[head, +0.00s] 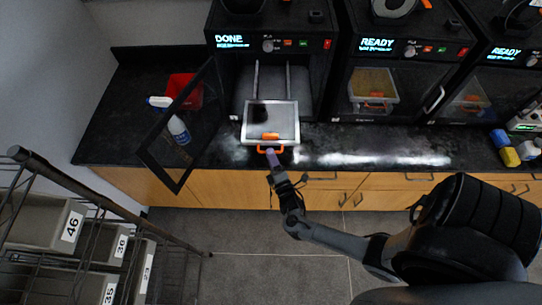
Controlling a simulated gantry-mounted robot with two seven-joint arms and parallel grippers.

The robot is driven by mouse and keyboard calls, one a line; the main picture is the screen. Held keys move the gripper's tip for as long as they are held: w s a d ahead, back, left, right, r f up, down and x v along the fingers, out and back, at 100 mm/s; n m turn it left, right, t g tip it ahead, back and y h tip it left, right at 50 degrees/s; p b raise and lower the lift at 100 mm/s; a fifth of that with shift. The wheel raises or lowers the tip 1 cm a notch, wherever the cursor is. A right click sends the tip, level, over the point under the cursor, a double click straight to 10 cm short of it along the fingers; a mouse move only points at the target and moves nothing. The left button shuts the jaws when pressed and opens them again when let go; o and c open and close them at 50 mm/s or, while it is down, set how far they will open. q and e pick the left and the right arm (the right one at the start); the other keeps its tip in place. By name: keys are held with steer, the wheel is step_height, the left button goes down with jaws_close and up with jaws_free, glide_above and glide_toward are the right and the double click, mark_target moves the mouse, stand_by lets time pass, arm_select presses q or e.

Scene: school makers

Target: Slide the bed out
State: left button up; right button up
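The bed (270,113) is a light, framed plate with an orange handle (270,150) on its front edge. It sticks out of the front of the left 3D printer (229,80), whose display reads DONE, and two rails run behind it inside. An orange piece (270,136) lies on the bed near its front. The printer's door (180,140) stands open to the left. My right gripper (270,155) is at the orange handle; its fingers are too small and hidden to tell whether they are shut on it. My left gripper is not in view.
Two more printers stand to the right; the middle one (385,55) reads READY and is closed. A red bin (184,91) and a spray bottle (178,130) are on the black counter (110,110) behind the open door. A rack with numbered bins (45,222) stands at lower left.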

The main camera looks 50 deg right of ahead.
steer(key=v, duration=1)
steer(key=shift+s+a, duration=0.15)
steer(key=shift+s, duration=0.05)
